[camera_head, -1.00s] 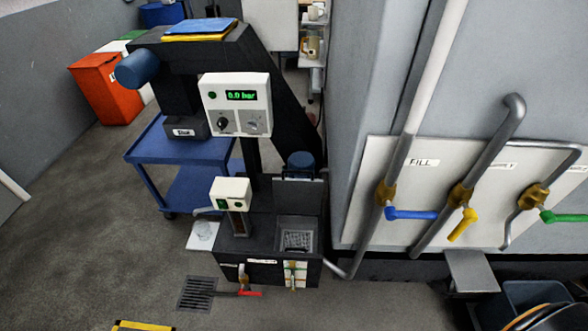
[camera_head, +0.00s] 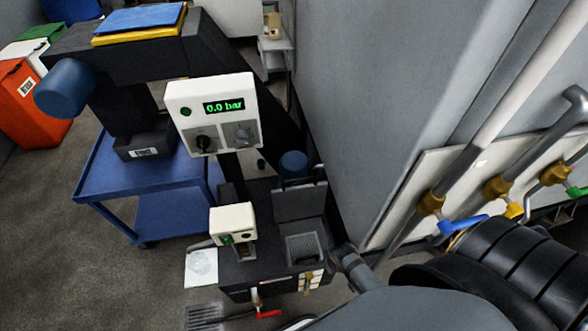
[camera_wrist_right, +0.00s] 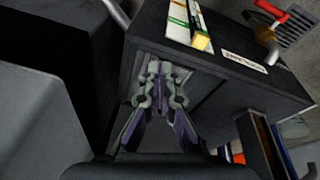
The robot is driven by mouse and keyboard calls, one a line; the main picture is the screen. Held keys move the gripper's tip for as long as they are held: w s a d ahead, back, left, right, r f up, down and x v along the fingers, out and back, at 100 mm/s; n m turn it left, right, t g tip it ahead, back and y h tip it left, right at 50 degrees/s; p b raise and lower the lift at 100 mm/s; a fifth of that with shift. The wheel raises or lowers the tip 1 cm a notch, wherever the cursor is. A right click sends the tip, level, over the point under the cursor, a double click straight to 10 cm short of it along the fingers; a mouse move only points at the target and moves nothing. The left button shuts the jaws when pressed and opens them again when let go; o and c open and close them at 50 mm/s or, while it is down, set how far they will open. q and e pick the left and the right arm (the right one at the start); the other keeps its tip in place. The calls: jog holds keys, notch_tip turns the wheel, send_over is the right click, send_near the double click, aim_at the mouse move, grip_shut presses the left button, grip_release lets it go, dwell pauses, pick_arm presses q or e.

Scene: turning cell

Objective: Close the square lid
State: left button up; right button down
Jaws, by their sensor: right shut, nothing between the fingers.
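The square lid (camera_head: 299,201) is a flat grey plate standing upright, open, at the back of a square opening (camera_head: 304,248) in a black cabinet (camera_head: 236,270). A mesh or grid shows inside the opening. My right arm comes in from the lower right in the head view, its front end close to the cabinet's right side; the fingers cannot be made out there. The lid is not recognisable in that view. My left gripper is not in view.
A white gauge box (camera_head: 213,112) reading 0.0 bar stands above and left of the opening. A small white switch box (camera_head: 232,222) sits left of it. A blue cylinder (camera_head: 293,165) is behind the lid. Pipes with a blue valve handle (camera_head: 463,224) are at right.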

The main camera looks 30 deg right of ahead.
jog(key=w+a+r, duration=0.1)
jog(key=w+r, duration=0.3)
jog(key=r, duration=0.5)
jog(key=w+r, duration=0.4)
jog(key=r, duration=0.5)
jog(key=w+d+r+m, duration=0.1)
jog(key=w+r, duration=0.2)
jog(key=w, duration=0.5)
jog(key=w+d+r+m+g, duration=0.1)
jog(key=w+r, duration=0.2)
jog(key=w, duration=0.5)
jog(key=w+d+r+m, duration=0.1)
jog(key=w+r+m, duration=0.15)
jog(key=w, duration=0.45)
notch_tip(320, 180, down, 10)
jog(key=w+r, duration=0.1)
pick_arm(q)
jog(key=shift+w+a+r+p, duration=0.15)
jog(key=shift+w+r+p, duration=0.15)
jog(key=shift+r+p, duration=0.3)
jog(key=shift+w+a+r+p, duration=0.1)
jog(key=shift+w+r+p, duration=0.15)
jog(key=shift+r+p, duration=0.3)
pick_arm(e)
jog(key=s, duration=0.2)
jog(key=s+a+n, duration=0.1)
jog(key=shift+s+r+y, duration=0.25)
jog(key=shift+r+y, duration=0.05)
jog(key=shift+r, duration=0.1)
